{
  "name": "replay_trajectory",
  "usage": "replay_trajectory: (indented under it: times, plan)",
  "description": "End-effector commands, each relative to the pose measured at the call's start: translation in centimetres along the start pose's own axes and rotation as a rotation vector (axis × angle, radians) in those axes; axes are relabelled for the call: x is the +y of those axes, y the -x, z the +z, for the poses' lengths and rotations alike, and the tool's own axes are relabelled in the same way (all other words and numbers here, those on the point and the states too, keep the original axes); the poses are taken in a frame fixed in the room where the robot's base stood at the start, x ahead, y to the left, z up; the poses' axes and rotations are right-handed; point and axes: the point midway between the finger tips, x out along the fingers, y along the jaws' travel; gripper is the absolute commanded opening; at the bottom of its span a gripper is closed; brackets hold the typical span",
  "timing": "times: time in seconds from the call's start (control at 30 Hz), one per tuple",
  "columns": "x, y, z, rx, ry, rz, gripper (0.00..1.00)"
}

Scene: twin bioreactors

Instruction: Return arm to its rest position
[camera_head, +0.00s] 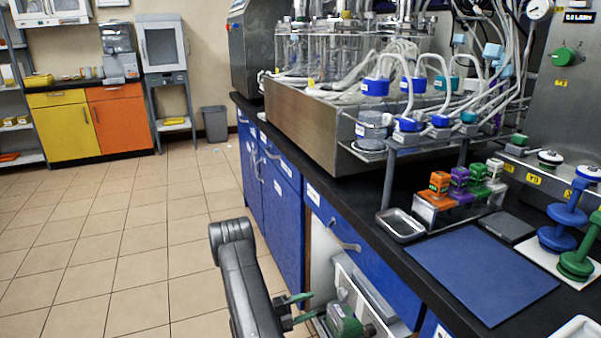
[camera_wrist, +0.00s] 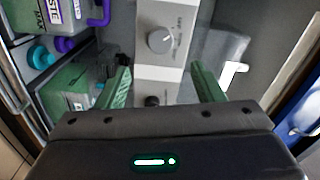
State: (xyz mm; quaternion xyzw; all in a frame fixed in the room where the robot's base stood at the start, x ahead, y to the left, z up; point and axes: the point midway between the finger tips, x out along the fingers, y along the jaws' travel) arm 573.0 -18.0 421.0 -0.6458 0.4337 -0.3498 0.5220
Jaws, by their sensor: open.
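My gripper (camera_head: 306,306) is low in front of the blue bench cabinets in the head view, with my dark arm reaching down to it. Its two green fingers are apart, and nothing shows between them at the tips. In the wrist view my gripper (camera_wrist: 160,78) is open in front of a light grey panel with a round knob (camera_wrist: 160,40). A green box (camera_wrist: 66,97) lies to the left of the fingers there; I cannot tell whether they touch. In the head view a green box (camera_head: 343,319) sits in the open cabinet bay, just right of my gripper.
The black bench top (camera_head: 370,213) and blue cabinet fronts (camera_head: 270,195) run along the right, with a drawer handle (camera_head: 345,238) sticking out above my gripper. A blue mat (camera_head: 480,270) and metal tray (camera_head: 400,224) lie on top. The tiled floor (camera_head: 120,240) at left is clear.

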Motion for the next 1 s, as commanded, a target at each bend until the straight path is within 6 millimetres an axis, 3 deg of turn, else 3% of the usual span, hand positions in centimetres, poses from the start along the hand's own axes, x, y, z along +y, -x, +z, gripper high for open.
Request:
replay_trajectory:
  times: [0.63,1.0]
  plan:
    - [0.1,-11.0,-0.1,0.005,-0.002,0.001,0.61]
    - [-0.1,-10.9,0.0,0.000,-0.289,0.000,0.61]
